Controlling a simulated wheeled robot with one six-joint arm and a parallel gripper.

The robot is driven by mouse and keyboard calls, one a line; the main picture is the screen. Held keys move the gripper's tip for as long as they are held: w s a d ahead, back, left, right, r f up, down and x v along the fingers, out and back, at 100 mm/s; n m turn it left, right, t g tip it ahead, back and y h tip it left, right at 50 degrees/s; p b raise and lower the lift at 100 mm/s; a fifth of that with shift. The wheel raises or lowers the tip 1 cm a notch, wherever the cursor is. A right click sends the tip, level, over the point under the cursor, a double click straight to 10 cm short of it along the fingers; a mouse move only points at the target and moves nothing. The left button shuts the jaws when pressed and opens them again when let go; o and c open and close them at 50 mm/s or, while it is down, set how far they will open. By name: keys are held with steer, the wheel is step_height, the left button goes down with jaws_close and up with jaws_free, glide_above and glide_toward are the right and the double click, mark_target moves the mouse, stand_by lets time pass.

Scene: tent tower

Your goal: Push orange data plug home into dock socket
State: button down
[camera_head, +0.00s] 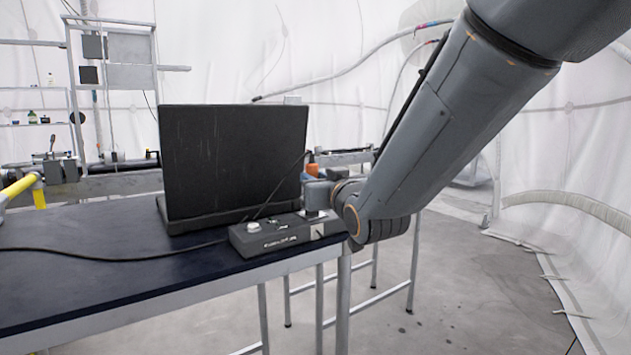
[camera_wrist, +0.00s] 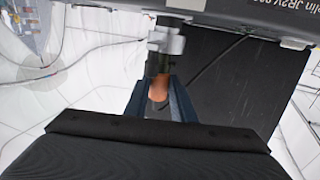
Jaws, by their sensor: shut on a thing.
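The orange data plug (camera_wrist: 158,88) sits between the two fingers of my gripper (camera_wrist: 160,100) in the wrist view. The fingers are shut on it. A dark cylindrical part and a pale grey block (camera_wrist: 166,42) lie in line beyond the plug, towards the dock (camera_wrist: 240,8). In the head view, a bit of the orange plug (camera_head: 312,169) shows above my gripper (camera_head: 314,184), which is just over the right end of the grey dock (camera_head: 275,238). I cannot tell how deep the plug sits, and the socket opening is not visible.
A large black screen or case (camera_head: 233,155) stands on the dark table (camera_head: 110,270), close behind the dock. A black cable (camera_head: 120,257) runs across the tabletop to the left. The dock lies at the table's right front corner. Floor is open to the right.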

steer(key=shift+f+b, duration=0.65)
steer(key=shift+f, duration=0.2)
stand_by(0.4)
steer(key=shift+r, duration=0.5)
stand_by(1.9)
steer(key=shift+f+b, duration=0.5)
steer(key=shift+f, duration=0.05)
steer(key=c, duration=1.4)
jaws_free()
steer(key=shift+c, duration=0.2)
